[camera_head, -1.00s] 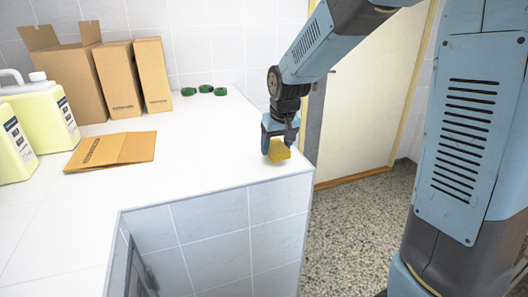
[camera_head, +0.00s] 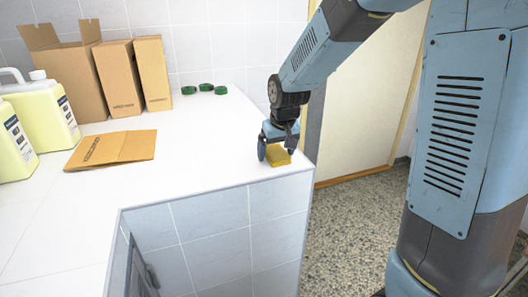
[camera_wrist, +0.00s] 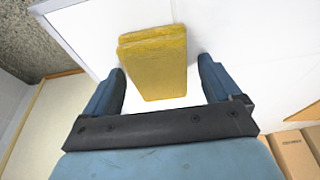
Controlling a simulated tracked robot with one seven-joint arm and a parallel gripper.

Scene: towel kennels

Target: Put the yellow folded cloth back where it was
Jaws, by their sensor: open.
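The yellow folded cloth (camera_head: 277,157) lies on the white counter near its right corner. In the wrist view the cloth (camera_wrist: 156,65) sits between the two fingers, with a gap of white counter on each side. My gripper (camera_head: 274,152) is open at the cloth in the head view, and its spread fingers also show in the wrist view (camera_wrist: 160,85). Part of the cloth is hidden behind the fingers in the head view.
A flat cardboard piece (camera_head: 110,149) lies on the counter (camera_head: 190,200) to the left. Jugs (camera_head: 38,112), cardboard boxes (camera_head: 122,78) and green rings (camera_head: 205,88) stand farther back. The counter's front edge and right edge are close to the cloth.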

